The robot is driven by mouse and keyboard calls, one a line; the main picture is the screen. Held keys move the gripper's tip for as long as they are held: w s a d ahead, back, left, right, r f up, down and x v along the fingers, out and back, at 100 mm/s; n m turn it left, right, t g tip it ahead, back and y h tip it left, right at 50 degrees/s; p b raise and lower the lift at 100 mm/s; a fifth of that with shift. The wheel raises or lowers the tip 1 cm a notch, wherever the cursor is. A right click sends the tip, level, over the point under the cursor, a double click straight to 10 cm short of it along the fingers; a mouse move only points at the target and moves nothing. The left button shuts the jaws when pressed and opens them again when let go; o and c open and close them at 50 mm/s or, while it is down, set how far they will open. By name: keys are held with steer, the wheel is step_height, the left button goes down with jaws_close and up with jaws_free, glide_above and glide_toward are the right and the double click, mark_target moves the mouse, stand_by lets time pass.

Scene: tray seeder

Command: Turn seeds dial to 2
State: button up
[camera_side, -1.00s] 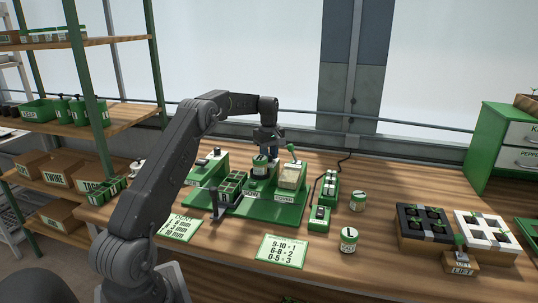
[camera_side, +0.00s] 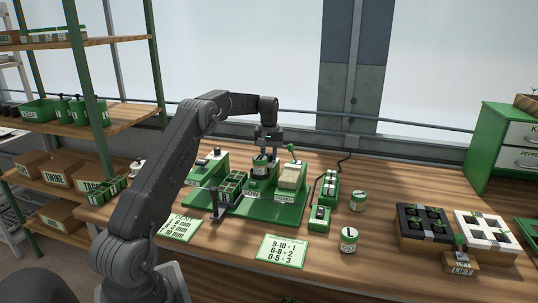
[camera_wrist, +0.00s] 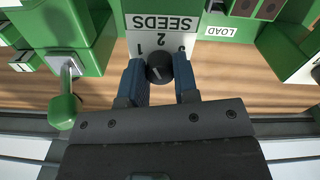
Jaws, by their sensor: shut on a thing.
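The seeds dial (camera_wrist: 158,68) is a small dark round knob on the green seeder, in front of a white plate marked SEEDS (camera_wrist: 160,25). The plate shows upside down in the wrist view, with 1 at left, 2 in the middle and a partly covered number at right. A pale mark shows on the knob, but its exact heading is hard to read. My gripper (camera_wrist: 159,80) has its two blue-grey fingers on either side of the knob, shut on it. In the side view my gripper (camera_side: 267,147) points down at the seeder (camera_side: 262,208), where the dial cannot be made out.
A green-knobbed lever (camera_wrist: 63,110) stands beside the dial. A LOAD label (camera_wrist: 222,32) is on the other side. Cards (camera_side: 281,249), seed jars (camera_side: 348,240) and dark and white trays (camera_side: 400,240) lie on the wooden bench. Bare wood lies between jars and trays.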

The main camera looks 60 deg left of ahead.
mark_target(269, 154)
steer(key=shift+m, duration=2.3)
steer(key=o, duration=0.9)
steer(key=shift+o, duration=0.2)
step_height(269, 154, up, 14)
